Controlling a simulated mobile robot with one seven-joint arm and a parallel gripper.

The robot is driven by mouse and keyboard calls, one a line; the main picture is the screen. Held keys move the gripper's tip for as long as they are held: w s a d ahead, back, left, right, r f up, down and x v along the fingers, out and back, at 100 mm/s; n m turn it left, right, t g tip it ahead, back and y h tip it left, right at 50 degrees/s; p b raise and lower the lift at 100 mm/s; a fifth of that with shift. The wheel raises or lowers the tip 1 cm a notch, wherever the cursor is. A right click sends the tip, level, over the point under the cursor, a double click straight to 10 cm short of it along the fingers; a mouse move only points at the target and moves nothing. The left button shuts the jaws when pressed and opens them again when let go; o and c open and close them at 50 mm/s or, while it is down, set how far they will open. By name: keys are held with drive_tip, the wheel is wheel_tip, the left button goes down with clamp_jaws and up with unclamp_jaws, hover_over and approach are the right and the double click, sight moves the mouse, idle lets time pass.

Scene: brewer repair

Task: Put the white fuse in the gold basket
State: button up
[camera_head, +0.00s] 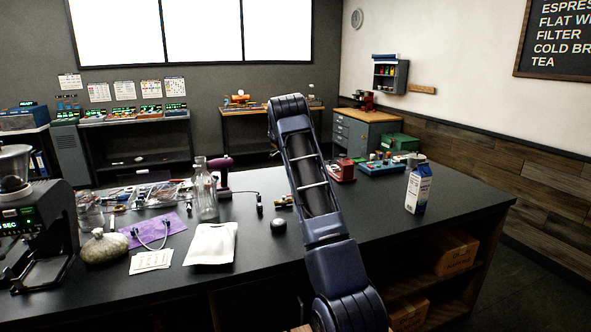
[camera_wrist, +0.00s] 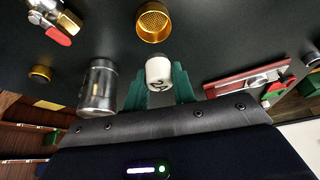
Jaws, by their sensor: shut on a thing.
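The white fuse (camera_wrist: 158,70) is a short white cylinder with a dark mark, seen in the wrist view. My gripper (camera_wrist: 160,82) has green fingers and is shut on it, one finger on each side. The gold basket (camera_wrist: 154,22) is a round gold cup with a perforated bottom. It stands just beyond the fuse, at the top of the wrist view, with its open mouth showing. The fuse appears apart from the basket. In the head view, my arm hides the gripper and the fuse, and I cannot make out the basket.
In the wrist view, a metal canister (camera_wrist: 98,88) is left of the fuse, and a red-handled valve (camera_wrist: 50,20) is at upper left. A red tool (camera_wrist: 250,82) lies to the right. In the head view, a milk carton (camera_head: 418,188) and glass bottle (camera_head: 205,190) stand on the counter.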

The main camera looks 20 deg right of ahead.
drive_tip(key=shift+f, duration=2.8)
drive_tip(key=o, duration=1)
drive_tip(key=shift+o, duration=0.2)
wheel_tip(320, 180, up, 7)
drive_tip(key=shift+f, duration=0.1)
